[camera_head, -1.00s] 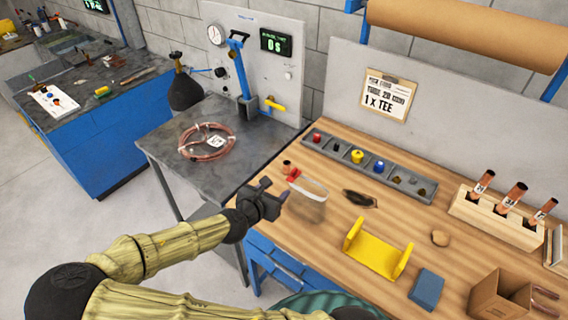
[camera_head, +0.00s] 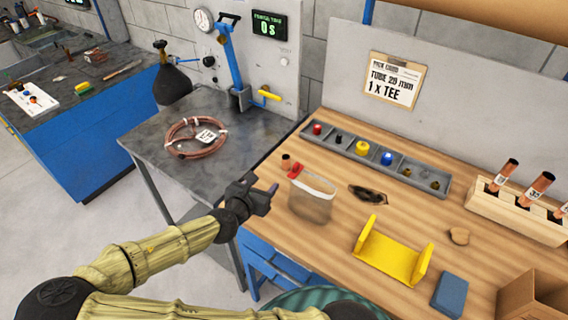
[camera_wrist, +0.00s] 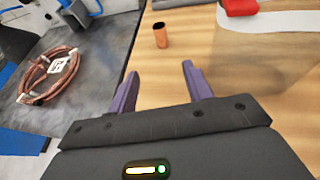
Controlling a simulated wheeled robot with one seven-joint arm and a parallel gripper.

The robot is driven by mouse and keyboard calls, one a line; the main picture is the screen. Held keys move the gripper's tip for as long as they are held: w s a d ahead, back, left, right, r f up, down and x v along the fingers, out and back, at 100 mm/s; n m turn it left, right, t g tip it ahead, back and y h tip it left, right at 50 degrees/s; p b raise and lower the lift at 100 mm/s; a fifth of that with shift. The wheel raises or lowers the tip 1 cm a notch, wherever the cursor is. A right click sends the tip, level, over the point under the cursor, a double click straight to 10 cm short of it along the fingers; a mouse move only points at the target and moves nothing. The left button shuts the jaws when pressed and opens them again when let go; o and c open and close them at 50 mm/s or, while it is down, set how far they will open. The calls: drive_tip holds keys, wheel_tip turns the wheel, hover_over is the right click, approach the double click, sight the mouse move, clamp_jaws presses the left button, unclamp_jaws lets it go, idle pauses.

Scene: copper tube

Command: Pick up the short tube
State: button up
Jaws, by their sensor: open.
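A short copper tube (camera_head: 286,162) stands upright on the wooden bench, near its left edge and beside a clear bag with a red top (camera_head: 313,193). It also shows in the wrist view as an orange cylinder (camera_wrist: 160,36) with a dark open top. My gripper (camera_head: 268,194) is left of the bag and nearer to me than the tube. In the wrist view my gripper (camera_wrist: 160,76) has its two purple fingers apart with nothing between them. The tube is beyond the fingertips, roughly in line with the gap, and not touched.
A copper coil (camera_head: 196,137) lies on the dark table at left. A grey parts tray (camera_head: 374,160), a yellow bracket (camera_head: 393,259), a dark scrap (camera_head: 367,194) and a blue block (camera_head: 449,293) are on the bench. A wooden rack (camera_head: 516,212) holds longer tubes at right.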

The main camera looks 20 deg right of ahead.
sight(284, 164)
drive_tip(key=shift+d, duration=0.1)
drive_tip(key=shift+w+d+f, duration=0.1)
drive_tip(key=shift+w+d, duration=0.05)
drive_tip(key=shift+d, duration=0.05)
drive_tip(key=p+x, duration=0.1)
drive_tip(key=x, duration=1)
drive_tip(key=shift+w+d+f, duration=0.1)
drive_tip(key=shift+d+f, duration=0.05)
drive_tip(key=shift+w+d+p, duration=0.25)
drive_tip(key=shift+d+p, duration=0.1)
drive_tip(key=shift+p+x, duration=0.55)
drive_tip(key=shift+x, duration=1.7)
drive_tip(key=c, duration=1.1)
